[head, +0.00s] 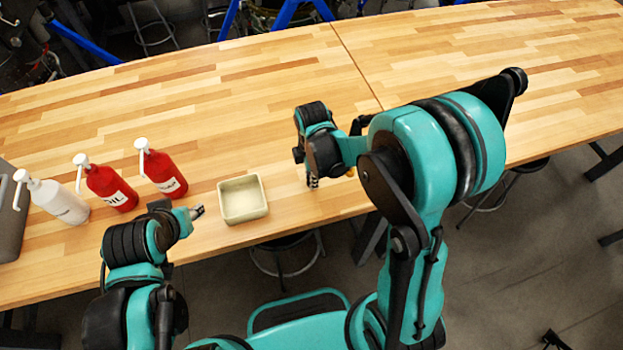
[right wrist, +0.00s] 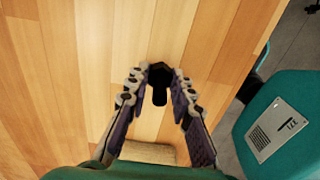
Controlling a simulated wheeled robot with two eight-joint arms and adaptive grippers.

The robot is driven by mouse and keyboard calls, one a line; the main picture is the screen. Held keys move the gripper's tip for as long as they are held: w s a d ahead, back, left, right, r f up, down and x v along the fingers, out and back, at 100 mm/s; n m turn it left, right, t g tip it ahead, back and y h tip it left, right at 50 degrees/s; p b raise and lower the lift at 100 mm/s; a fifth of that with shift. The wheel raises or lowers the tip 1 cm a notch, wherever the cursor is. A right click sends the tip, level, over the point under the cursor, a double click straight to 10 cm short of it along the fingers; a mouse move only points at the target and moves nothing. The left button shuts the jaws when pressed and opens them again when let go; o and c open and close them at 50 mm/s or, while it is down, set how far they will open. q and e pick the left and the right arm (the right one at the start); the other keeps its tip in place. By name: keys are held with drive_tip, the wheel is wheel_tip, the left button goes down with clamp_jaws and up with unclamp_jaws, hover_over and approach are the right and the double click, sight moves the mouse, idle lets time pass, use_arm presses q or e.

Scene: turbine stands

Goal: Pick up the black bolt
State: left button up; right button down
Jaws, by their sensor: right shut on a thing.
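The black bolt (right wrist: 159,82) shows in the right wrist view between the fingertips of my right gripper (right wrist: 160,88). The fingers are closed in on it from both sides. In the head view my right gripper (head: 313,181) points down at the tabletop near its front edge, right of the cream tray, and the bolt cannot be made out there. My left gripper (head: 196,211) is left of the tray, over the front part of the table. Its fingers are too small to tell whether they are open.
A cream square tray (head: 243,218) stands empty between my grippers. Two red bottles (head: 112,189) (head: 163,173) and a white bottle (head: 60,202) stand at the left. A grey container (head: 10,222) is at the far left edge. The back of the wooden table (head: 230,95) is clear.

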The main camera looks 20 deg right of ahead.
drive_tip(key=shift+r, duration=0.15)
drive_tip(key=shift+r, duration=0.3)
drive_tip(key=r, duration=0.1)
drive_tip(key=r+p, duration=0.2)
drive_tip(key=r, duration=0.1)
drive_tip(key=shift+s+d, duration=0.2)
drive_tip(key=shift+s, duration=0.1)
drive_tip(key=s+d+r+p, duration=0.2)
drive_tip(key=s+d+r, duration=0.3)
drive_tip(key=s, duration=0.4)
drive_tip(key=shift+s+d+r+p, duration=0.15)
drive_tip(key=shift+s+r+p, duration=0.2)
drive_tip(key=shift+r, duration=0.2)
drive_tip(key=c, duration=2)
unclamp_jaws()
drive_tip(key=shift+c, duration=0.2)
clamp_jaws()
